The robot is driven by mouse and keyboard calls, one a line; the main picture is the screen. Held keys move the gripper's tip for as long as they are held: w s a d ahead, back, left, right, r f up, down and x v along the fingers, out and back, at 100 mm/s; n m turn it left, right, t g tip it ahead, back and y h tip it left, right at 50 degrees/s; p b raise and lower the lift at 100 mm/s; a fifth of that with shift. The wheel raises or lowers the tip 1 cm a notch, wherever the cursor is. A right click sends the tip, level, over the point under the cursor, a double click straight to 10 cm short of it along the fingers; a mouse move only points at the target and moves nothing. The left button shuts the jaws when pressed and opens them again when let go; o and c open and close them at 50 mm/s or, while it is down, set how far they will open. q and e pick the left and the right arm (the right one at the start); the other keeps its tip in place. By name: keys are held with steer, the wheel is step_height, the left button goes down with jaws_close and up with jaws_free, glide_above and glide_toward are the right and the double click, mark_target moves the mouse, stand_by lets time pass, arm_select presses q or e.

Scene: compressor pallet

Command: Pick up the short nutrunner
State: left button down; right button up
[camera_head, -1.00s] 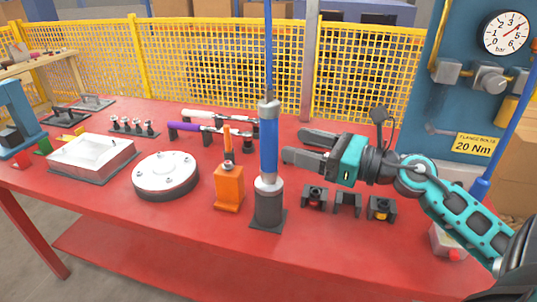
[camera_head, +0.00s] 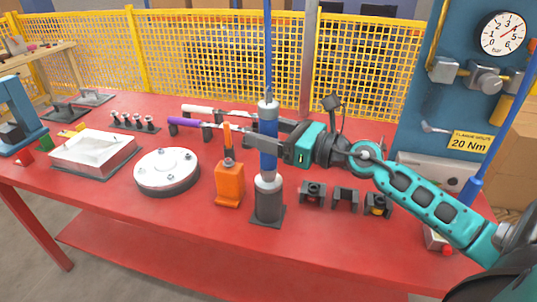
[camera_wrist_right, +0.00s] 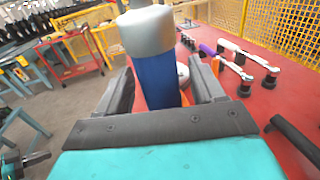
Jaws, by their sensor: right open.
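The short nutrunner (camera_head: 268,163) is an upright tool with a blue body and grey ends, standing in a dark holder (camera_head: 267,212) on the red table. A blue hose rises from its top. My right gripper (camera_head: 266,139) is open at the height of the blue body, coming from the right. In the right wrist view, the nutrunner (camera_wrist_right: 155,72) stands between the two spread fingers (camera_wrist_right: 160,88), with its grey top nearest the camera. I cannot tell whether a finger touches it. My left gripper is not in view.
An orange holder (camera_head: 229,186) with an orange-handled tool stands close left of the nutrunner. A round metal flange (camera_head: 166,172) lies further left. Several small black holders (camera_head: 345,199) stand to the right. Torque wrenches (camera_head: 198,124) lie behind. The table's front strip is clear.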

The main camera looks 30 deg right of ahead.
steer(key=shift+c, duration=0.4)
jaws_close()
stand_by(0.4)
steer(key=shift+r, duration=0.15)
